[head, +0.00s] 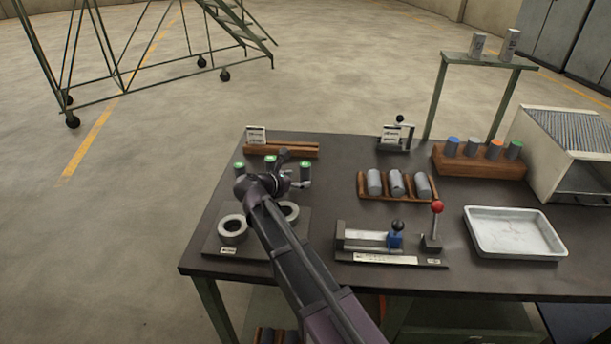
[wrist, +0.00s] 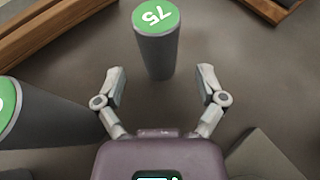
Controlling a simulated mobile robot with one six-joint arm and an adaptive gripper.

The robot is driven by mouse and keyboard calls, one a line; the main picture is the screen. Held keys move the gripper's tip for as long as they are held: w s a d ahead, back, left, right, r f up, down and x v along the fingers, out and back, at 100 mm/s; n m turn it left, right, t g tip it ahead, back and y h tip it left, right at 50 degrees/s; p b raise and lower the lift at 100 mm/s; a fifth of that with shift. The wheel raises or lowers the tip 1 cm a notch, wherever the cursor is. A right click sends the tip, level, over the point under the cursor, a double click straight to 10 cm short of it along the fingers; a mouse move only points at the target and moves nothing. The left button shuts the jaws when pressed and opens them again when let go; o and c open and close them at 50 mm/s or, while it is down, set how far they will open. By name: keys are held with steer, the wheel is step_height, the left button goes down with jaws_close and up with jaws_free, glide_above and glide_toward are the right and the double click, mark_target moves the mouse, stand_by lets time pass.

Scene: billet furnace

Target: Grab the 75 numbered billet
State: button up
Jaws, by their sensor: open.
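The 75 billet (wrist: 155,45) is a dark grey upright cylinder with a green top; its number reads upside down in the wrist view. It seems to be the rightmost green-topped billet (head: 306,172) in the head view. My gripper (wrist: 163,80) is open and empty, its fingers pointing toward the billet. The billet stands just ahead, roughly centred between the fingers; I cannot tell whether its lower part lies between the tips. A second green-topped billet (wrist: 42,118) stands to the left of my gripper, its number cut off.
A wooden rack (wrist: 60,28) lies behind the billets. Another green-topped billet (head: 240,168) stands at left. A plate with grey rings (head: 232,230) is in front. A cradle with grey cylinders (head: 397,184), a clamp fixture (head: 375,240) and a white tray (head: 512,232) lie to the right.

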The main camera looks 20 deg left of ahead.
mark_target(301, 177)
steer(key=shift+b+x, duration=0.5)
steer(key=shift+x, duration=1.4)
steer(key=shift+r, duration=0.1)
jaws_close()
